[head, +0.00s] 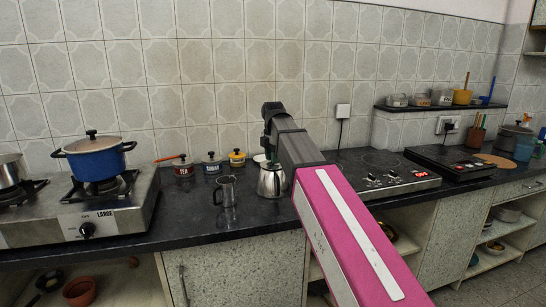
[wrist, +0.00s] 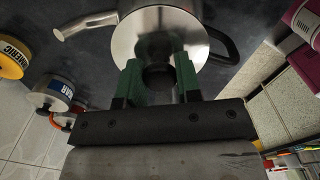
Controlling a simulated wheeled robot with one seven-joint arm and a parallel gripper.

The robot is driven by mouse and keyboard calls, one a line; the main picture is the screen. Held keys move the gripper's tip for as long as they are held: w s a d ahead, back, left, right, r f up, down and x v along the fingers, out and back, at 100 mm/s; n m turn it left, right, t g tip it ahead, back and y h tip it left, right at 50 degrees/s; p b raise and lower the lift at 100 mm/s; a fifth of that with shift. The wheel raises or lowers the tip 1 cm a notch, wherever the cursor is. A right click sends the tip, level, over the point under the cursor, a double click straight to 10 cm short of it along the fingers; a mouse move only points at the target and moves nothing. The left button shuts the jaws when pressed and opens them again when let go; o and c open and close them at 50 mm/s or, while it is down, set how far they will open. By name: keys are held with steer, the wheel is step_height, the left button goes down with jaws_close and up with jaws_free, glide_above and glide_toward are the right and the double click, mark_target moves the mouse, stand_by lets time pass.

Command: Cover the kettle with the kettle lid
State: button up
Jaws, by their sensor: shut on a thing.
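The steel kettle (head: 271,183) stands upright on the dark counter, below my gripper (head: 271,158). In the wrist view its spout (wrist: 84,23) points left and its dark handle (wrist: 229,44) is on the right. My gripper (wrist: 158,80) has green-padded fingers on both sides of the dark knob of the kettle lid (wrist: 130,42) and is shut on it. The round, shiny lid lies over the kettle's top. I cannot tell whether it touches the rim or hangs slightly above it. My fingers hide part of the lid.
Small labelled canisters (head: 212,164) line the wall behind. A gas stove with a blue pot (head: 95,158) is at the left, and a cooktop (head: 376,172) is at the right. Counter in front of the kettle is narrow.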

steer(key=shift+f, duration=0.45)
steer(key=o, duration=1)
steer(key=shift+r, duration=0.1)
